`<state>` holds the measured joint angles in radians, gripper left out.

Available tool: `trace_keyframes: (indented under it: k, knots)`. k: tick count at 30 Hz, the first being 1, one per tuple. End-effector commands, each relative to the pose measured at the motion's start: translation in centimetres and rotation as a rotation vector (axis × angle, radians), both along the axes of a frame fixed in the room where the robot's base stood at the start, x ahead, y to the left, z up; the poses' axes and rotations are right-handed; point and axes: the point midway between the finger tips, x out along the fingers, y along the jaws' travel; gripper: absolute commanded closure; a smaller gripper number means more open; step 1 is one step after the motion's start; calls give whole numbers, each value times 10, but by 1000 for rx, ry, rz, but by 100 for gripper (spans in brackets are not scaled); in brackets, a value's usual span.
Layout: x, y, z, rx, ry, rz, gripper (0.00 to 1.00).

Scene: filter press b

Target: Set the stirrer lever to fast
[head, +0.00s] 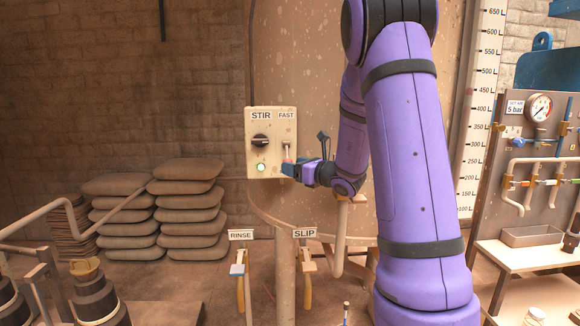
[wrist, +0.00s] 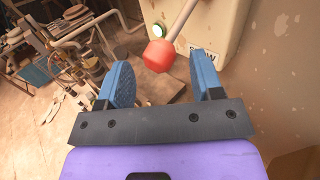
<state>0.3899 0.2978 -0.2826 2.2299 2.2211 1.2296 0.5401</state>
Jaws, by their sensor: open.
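The stir panel (head: 271,167) is a cream box on the big tank, labelled STIR and FAST. The stirrer lever (head: 287,150) is below the FAST label; its end is partly hidden by my gripper in the head view. In the wrist view the lever's red knob (wrist: 160,55) on a pale rod is just beyond the fingertips, toward the gap between them. My gripper (head: 290,168) is at the panel's lower right. Its blue fingers are apart and empty in the wrist view (wrist: 162,80). I cannot tell whether a finger touches the knob.
A black rotary knob (head: 261,141) and a lit green button (head: 261,167) sit left of the lever. RINSE (head: 240,270) and SLIP (head: 306,265) valves are below. Stacked sacks (head: 190,210) stand at left. A gauge board (head: 530,140) is at right.

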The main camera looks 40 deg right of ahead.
Motion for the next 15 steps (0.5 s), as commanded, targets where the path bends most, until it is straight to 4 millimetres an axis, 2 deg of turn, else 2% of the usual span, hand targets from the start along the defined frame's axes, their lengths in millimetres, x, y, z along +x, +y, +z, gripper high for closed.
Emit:
trace_keyframes:
  k: [6, 15]
  knots:
    - [19, 4, 0, 0, 1, 0, 40]
    - [22, 4, 0, 0, 1, 0, 40]
